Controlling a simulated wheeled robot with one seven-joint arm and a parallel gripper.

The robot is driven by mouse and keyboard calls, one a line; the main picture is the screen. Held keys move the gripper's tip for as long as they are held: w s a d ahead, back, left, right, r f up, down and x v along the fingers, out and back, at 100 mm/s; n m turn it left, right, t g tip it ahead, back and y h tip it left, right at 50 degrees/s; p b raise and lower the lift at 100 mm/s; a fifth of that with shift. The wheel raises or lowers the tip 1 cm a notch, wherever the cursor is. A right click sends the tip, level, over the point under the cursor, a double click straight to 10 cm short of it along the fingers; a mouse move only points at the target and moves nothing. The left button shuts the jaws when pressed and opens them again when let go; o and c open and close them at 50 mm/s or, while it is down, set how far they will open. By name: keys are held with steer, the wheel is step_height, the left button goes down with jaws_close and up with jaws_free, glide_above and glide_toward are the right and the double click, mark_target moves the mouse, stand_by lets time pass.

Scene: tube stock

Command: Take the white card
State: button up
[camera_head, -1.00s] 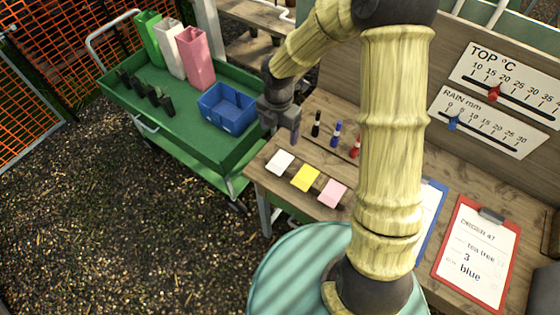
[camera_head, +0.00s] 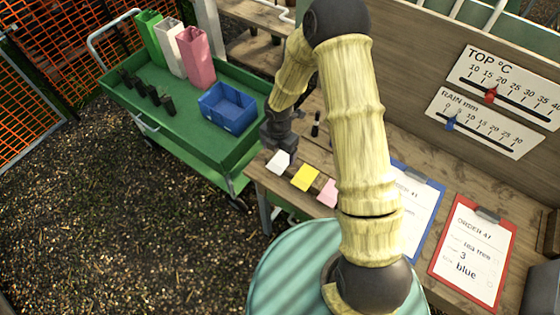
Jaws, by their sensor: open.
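The white card (camera_head: 278,163) lies at the left end of a row of cards near the front left edge of the wooden bench (camera_head: 262,178). My gripper (camera_head: 283,150) is open, right at the card's far side and pointing down. Its fingers overlap the card's upper right part in the picture. I cannot tell whether they touch the card. A yellow card (camera_head: 304,178) and a pink card (camera_head: 328,193) lie to its right, the pink one partly hidden by my arm.
The green cart (camera_head: 180,138) on the left holds a blue crate (camera_head: 228,108), small black pots (camera_head: 150,94) and green, white and pink tall bins (camera_head: 197,58). A black marker (camera_head: 316,125) stands behind the cards. Blue and red clipboards (camera_head: 472,250) lie to the right.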

mark_target(280, 162)
steer(key=shift+f, duration=0.1)
steer(key=shift+w+d+f+p, duration=0.1)
steer(key=shift+w+f+p, duration=0.1)
steer(key=shift+f+p, duration=0.75)
steer(key=shift+w+d+f+p, duration=0.1)
steer(key=shift+w+f+p, duration=0.2)
steer(key=shift+f, duration=1.25)
steer(key=shift+s, duration=0.15)
steer(key=c, duration=1.1)
